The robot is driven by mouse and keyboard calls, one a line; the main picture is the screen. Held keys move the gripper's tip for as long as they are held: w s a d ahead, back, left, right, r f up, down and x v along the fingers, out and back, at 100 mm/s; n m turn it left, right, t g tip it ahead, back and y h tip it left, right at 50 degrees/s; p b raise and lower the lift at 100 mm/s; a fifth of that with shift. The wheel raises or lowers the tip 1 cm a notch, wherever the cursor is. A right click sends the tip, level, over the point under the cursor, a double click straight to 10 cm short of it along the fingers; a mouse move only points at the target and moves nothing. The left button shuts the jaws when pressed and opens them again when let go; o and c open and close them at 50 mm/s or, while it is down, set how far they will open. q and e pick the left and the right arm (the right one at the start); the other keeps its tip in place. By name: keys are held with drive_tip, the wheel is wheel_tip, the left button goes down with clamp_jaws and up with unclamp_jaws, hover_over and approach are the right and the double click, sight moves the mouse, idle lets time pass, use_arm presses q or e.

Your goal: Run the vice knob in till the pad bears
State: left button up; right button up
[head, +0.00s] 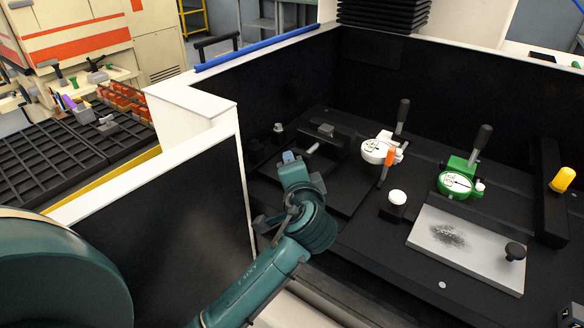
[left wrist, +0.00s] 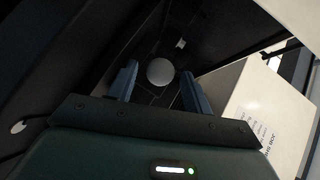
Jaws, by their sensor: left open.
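My left gripper (head: 288,157) reaches over the front of the black enclosure, beside a small dark fixture with a grey block (head: 326,130) and a light rod (head: 313,147); I take this for the vice. In the left wrist view, the two blue fingers of the left gripper (left wrist: 159,72) stand apart. A round grey knob (left wrist: 160,71) appears between them, with dark gaps on both sides, so the gripper is open. I cannot tell how far ahead of the fingertips the knob lies. The pad and its contact are not clearly visible. My right gripper is out of view.
A white dial device (head: 375,151) with an orange handle and a green dial device (head: 456,184) stand to the right. A grey plate (head: 467,248) with a black knob lies front right. White-topped walls (head: 190,98) bound the enclosure.

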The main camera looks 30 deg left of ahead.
use_arm(q)
drive_tip(key=shift+w, duration=0.1)
drive_tip(key=shift+c, duration=0.5)
drive_tip(key=shift+c, duration=0.8)
drive_tip(key=c, duration=0.7)
drive_tip(key=shift+m+y, duration=0.3)
drive_tip(key=o, duration=1)
drive_tip(key=shift+c, duration=0.2)
